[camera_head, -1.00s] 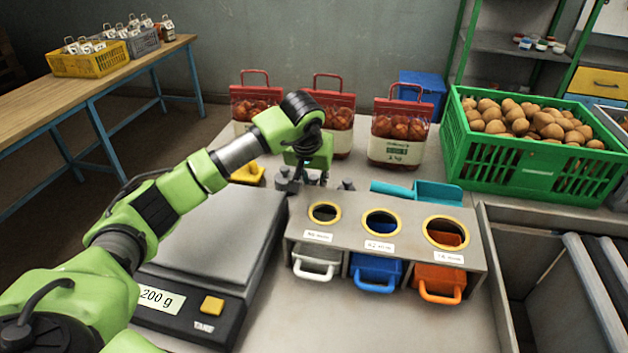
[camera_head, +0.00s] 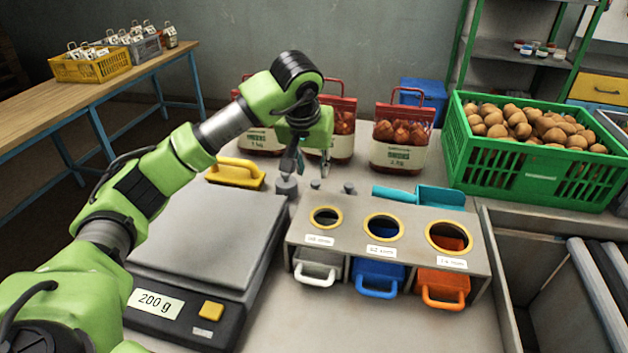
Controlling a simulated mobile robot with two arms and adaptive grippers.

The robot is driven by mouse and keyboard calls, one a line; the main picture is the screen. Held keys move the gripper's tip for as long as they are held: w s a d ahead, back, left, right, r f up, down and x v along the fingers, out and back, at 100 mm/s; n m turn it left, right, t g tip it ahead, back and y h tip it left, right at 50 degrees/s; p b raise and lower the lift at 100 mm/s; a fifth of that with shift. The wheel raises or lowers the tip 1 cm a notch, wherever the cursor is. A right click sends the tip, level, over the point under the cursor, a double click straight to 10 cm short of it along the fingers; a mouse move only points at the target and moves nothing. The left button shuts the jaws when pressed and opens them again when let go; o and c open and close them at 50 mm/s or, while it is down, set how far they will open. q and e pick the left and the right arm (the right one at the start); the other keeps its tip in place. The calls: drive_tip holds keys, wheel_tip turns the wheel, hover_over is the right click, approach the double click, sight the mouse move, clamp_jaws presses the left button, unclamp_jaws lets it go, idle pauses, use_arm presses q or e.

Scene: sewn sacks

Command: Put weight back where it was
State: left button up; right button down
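Several small grey metal weights stand on the table behind the sorting box: a larger one (camera_head: 286,187) at the left, a small one (camera_head: 315,184) in the middle and another (camera_head: 349,188) at the right. My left gripper (camera_head: 307,168) is just above and behind the left and middle weights. Its dark fingers point down, spread apart, with nothing visible between them. The scale (camera_head: 205,235) has a bare pan, and its display (camera_head: 155,302) reads 200 g. My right gripper is out of view.
The sorting box (camera_head: 400,228) with grey, blue and orange drawers stands right of the scale. A yellow-handled tool (camera_head: 236,172) and a teal scoop (camera_head: 420,195) lie nearby. Red-topped sacks (camera_head: 400,138) stand behind. A green potato crate (camera_head: 540,175) is at the right.

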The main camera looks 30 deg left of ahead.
use_arm(q)
drive_tip(key=shift+v, duration=1.55)
